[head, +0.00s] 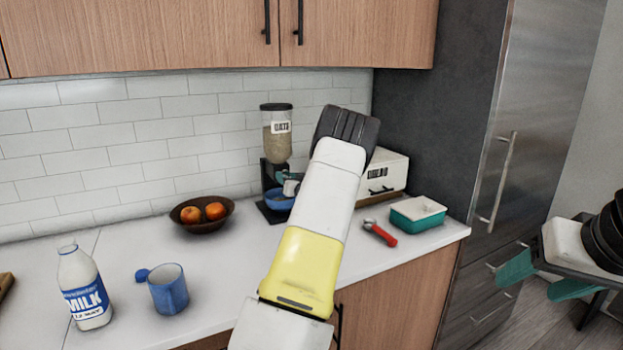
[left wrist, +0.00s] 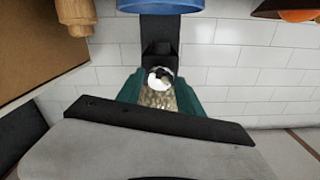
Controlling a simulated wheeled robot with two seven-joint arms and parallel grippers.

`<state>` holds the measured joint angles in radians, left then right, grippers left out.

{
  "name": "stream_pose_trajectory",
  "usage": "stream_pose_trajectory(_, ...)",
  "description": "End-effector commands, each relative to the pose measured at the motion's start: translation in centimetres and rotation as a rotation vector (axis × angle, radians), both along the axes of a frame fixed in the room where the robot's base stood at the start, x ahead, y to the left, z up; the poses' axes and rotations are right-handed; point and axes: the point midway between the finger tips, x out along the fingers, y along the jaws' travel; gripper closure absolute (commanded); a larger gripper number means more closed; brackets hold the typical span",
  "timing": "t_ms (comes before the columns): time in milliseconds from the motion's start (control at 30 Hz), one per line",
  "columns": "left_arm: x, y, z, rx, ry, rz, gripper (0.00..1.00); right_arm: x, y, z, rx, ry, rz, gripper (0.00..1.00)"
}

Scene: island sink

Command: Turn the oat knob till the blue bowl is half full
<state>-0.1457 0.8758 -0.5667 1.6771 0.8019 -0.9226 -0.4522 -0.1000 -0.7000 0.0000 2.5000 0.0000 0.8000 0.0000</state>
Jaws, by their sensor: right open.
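The oat dispenser (head: 276,143) stands against the tiled wall, its clear hopper holding oats. The blue bowl (head: 279,200) sits under it, partly hidden by my left arm; its edge shows in the left wrist view (left wrist: 160,4). I cannot see its fill level. The pale oat knob (left wrist: 160,79) is between the teal fingers of my left gripper (left wrist: 161,88), one finger on each side. I cannot tell if they press on it. In the head view my left gripper (head: 287,179) is mostly hidden by its wrist. My right gripper (head: 543,279) is open and empty, far right.
A fruit bowl (head: 187,221) is left of the dispenser. A blue mug (head: 170,292) and milk bottle (head: 83,285) stand at the front left. A white bread box (head: 384,172), red-handled tool (head: 380,233) and teal container (head: 417,217) are at the right.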

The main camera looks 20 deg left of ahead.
Motion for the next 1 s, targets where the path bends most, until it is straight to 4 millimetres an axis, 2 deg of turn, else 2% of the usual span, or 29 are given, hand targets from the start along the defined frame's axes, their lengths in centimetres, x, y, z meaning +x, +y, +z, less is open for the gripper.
stream_pose_trajectory(33,0.0,-0.01,0.01,0.0,0.0,0.0,0.68,0.0,0.0,0.0,0.0,0.0,0.0,0.41)
stream_pose_trajectory(200,0.0,-0.02,0.02,0.0,0.0,0.0,1.0,0.0,0.0,0.0,0.0,0.0,0.0,0.41)
stream_pose_trajectory(567,0.0,-0.07,0.02,0.039,0.044,0.0,1.0,0.0,0.0,0.0,0.0,0.0,0.0,0.41)
stream_pose_trajectory(1000,0.09,-0.2,-0.03,0.264,0.307,-0.002,1.0,0.0,0.0,0.0,0.0,0.0,0.0,0.41)
